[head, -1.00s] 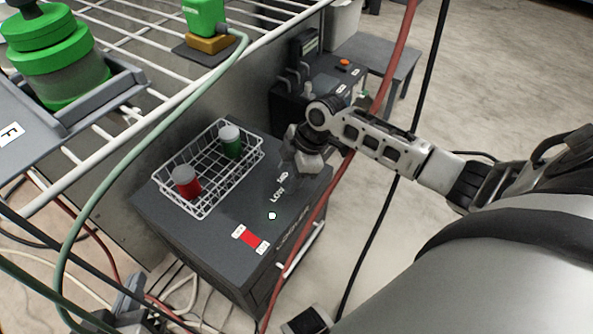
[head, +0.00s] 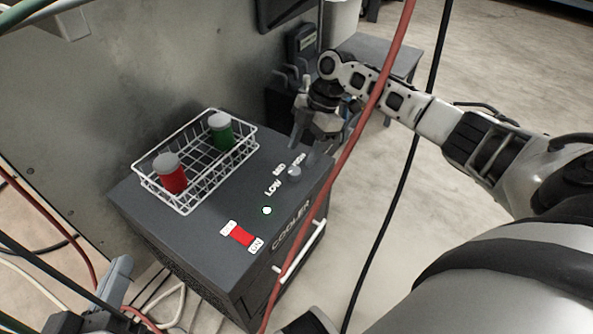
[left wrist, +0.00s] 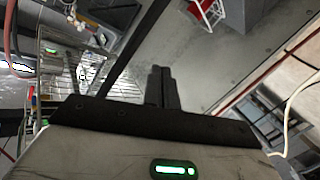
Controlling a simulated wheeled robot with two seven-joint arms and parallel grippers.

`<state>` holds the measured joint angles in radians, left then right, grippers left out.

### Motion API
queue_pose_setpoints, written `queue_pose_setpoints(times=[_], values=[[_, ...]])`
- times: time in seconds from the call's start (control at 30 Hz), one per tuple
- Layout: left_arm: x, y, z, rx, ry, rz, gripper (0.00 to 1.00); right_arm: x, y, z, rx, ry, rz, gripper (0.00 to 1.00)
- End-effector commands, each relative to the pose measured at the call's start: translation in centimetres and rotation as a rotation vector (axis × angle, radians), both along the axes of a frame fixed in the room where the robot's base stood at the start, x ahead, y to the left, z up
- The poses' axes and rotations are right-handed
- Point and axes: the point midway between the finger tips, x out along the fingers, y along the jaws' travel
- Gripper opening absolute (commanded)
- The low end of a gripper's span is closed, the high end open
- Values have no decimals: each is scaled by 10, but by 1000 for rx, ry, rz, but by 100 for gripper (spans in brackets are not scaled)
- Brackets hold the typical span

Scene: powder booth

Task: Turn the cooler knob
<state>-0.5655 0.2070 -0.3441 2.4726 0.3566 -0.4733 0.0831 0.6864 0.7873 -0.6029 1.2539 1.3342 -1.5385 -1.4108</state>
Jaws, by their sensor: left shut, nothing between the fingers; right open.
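The cooler (head: 180,232) is a dark box on the floor with its name on the front edge. Its small grey knob (head: 294,173) stands on the top panel beside the LOW, MID and HIGH labels. The knob's pointer is too small to read. My right gripper (head: 306,142) is open, just behind the knob and apart from it. My left gripper (head: 118,280) is at the lower left of the head view, away from the knob. In the left wrist view its fingers (left wrist: 163,88) are shut together and empty.
A white wire basket (head: 182,208) on the cooler holds a red jar (head: 170,174) and a green jar (head: 221,132). A red switch (head: 241,236) and small light (head: 267,210) sit on the panel. A red hose (head: 343,165) hangs in front of the cooler.

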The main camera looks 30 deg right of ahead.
Motion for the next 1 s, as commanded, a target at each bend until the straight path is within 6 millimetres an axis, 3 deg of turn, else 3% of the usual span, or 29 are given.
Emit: queue_pose_setpoints(times=[0.03,0.1,0.3,0.7,0.87,1.0], values=[[0,-1,-2,-22,-6,-2,0,0,4,-15,0,1,0,52],[0,-2,-1,-46,-11,-5,0,-1,9,-26,0,2,1,52],[1,-3,3,-88,-23,-9,0,0,18,-46,-1,0,-1,52],[1,-3,11,-106,-41,-10,0,0,21,-50,-1,-1,-1,52],[1,-3,11,-104,-41,-11,0,0,21,-50,-1,-1,-1,7],[1,-3,11,-103,-40,-12,0,0,20,-50,-1,0,-2,7]])
